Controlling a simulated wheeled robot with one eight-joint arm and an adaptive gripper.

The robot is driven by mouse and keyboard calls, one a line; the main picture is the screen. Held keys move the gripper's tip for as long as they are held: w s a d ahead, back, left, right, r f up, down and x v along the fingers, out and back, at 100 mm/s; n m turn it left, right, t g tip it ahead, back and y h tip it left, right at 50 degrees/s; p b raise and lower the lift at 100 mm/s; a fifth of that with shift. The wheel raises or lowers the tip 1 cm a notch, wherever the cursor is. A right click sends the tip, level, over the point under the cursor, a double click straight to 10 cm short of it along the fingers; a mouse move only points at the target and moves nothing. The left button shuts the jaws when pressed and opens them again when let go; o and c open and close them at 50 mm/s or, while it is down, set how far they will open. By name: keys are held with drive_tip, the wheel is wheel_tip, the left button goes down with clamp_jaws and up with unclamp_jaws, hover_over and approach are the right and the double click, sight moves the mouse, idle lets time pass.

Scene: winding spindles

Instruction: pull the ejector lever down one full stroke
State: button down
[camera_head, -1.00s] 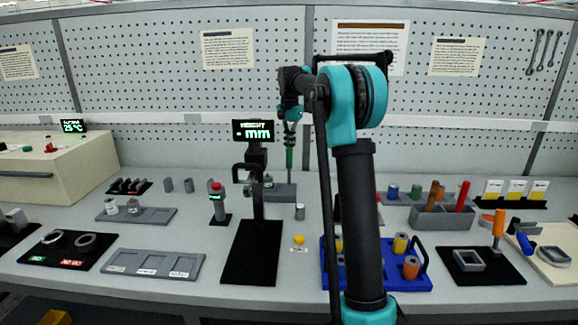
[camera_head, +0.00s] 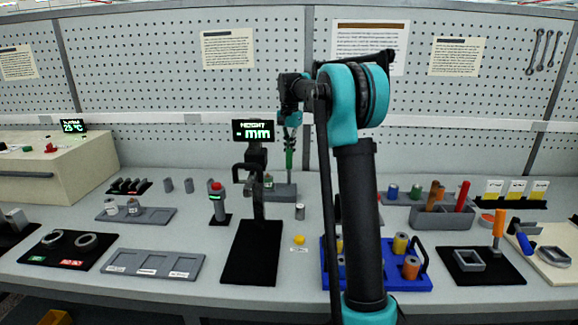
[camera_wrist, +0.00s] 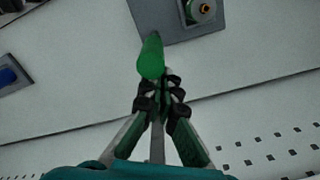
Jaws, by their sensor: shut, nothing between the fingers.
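The ejector lever shows in the wrist view as a green rounded handle (camera_wrist: 151,58) beside a grey base plate (camera_wrist: 172,24). My gripper (camera_wrist: 163,84) is shut and empty, its black fingertips close by the handle's near end. Whether they touch it I cannot tell. In the head view my gripper (camera_head: 291,122) points down above the grey ejector base (camera_head: 283,191) at the back of the bench. The green handle (camera_head: 289,158) seems to stand just below it, though green gripper parts make the two hard to separate.
The height gauge with its display (camera_head: 253,131) stands just left of my gripper. A red-topped post (camera_head: 217,202) is further left. A blue tray (camera_head: 385,280) with spools is at the right front. The pegboard wall (camera_head: 200,80) rises behind the bench.

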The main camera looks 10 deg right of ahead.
sight(289, 147)
drive_tip(key=shift+s+a+r, duration=0.15)
drive_tip(key=shift+s, duration=0.5)
drive_tip(key=shift+s+a+r, duration=0.1)
drive_tip(key=shift+s+a, duration=0.05)
drive_tip(key=shift+s, duration=0.75)
drive_tip(key=shift+s+a, duration=0.2)
drive_tip(key=shift+s, duration=0.6)
